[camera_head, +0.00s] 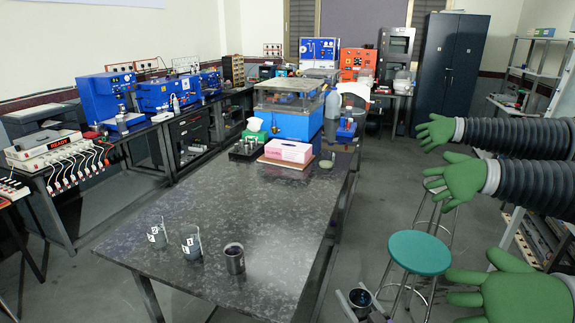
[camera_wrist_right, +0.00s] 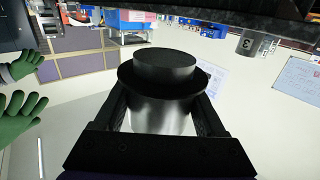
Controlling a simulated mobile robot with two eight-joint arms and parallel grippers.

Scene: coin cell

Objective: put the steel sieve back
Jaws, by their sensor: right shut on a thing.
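My right gripper (camera_head: 362,303) is low at the bottom of the head view, beside the right edge of the black table and apart from it. It is shut on a round steel vessel, which I take to be the steel sieve (camera_wrist_right: 165,82). In the right wrist view the vessel sits between both fingers, with a wide dark rim and a narrower dark round part beyond it. In the head view only its dark round top (camera_head: 359,297) shows. My left gripper is not in view.
On the black table (camera_head: 185,240) stand two labelled clear beakers (camera_head: 156,232) (camera_head: 191,243) and a dark steel cup (camera_head: 234,258). A pink box (camera_head: 288,151) and a blue machine (camera_head: 290,112) are farther back. A teal stool (camera_head: 420,252) and green gloves (camera_head: 463,178) are at right.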

